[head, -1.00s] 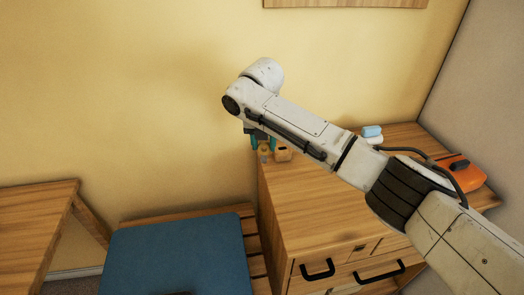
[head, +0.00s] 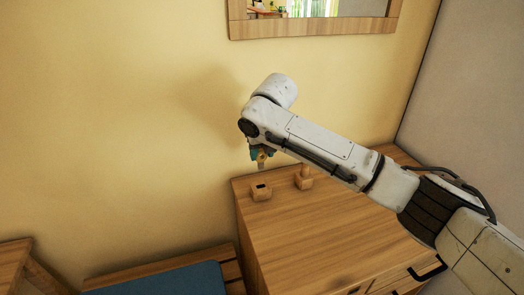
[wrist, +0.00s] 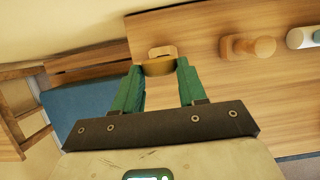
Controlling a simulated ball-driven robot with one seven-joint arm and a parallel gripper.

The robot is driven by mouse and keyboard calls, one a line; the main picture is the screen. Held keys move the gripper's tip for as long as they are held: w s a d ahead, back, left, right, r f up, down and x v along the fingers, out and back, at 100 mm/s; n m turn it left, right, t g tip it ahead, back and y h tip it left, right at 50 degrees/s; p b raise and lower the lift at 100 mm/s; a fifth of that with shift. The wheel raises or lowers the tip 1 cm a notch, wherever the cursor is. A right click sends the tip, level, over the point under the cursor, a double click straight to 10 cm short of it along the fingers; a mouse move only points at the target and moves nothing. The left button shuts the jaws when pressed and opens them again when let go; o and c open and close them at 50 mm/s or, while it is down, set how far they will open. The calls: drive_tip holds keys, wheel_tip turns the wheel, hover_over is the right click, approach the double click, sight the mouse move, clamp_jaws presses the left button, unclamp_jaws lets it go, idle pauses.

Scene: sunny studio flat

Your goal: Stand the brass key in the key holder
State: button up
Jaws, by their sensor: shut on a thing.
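My gripper (head: 262,152) has green fingers and is shut on the small brass key (head: 261,159), which hangs below the fingertips in the head view. The key holder (head: 261,193) is a small wooden block with a dark slot in its top, near the back left corner of the wooden dresser. The key appears above the holder with a gap between them. In the wrist view the holder (wrist: 161,53) shows just beyond and between the fingertips (wrist: 159,68). I cannot make out the key clearly there.
A knob-shaped wooden object (head: 303,179) stands on the dresser (head: 310,230) to the right of the holder; a white object (wrist: 303,38) lies beyond it in the wrist view. A blue-topped bench (head: 165,281) is lower left. The wall rises close behind; a framed mirror (head: 310,29) hangs above.

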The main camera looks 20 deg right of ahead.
drive_tip(key=shift+r, duration=0.1)
drive_tip(key=shift+f+b, duration=1.05)
drive_tip(key=shift+f, duration=2.1)
drive_tip(key=shift+p, duration=0.4)
drive_tip(key=shift+s+f, duration=0.1)
drive_tip(key=shift+f, duration=2)
idle(2.2)
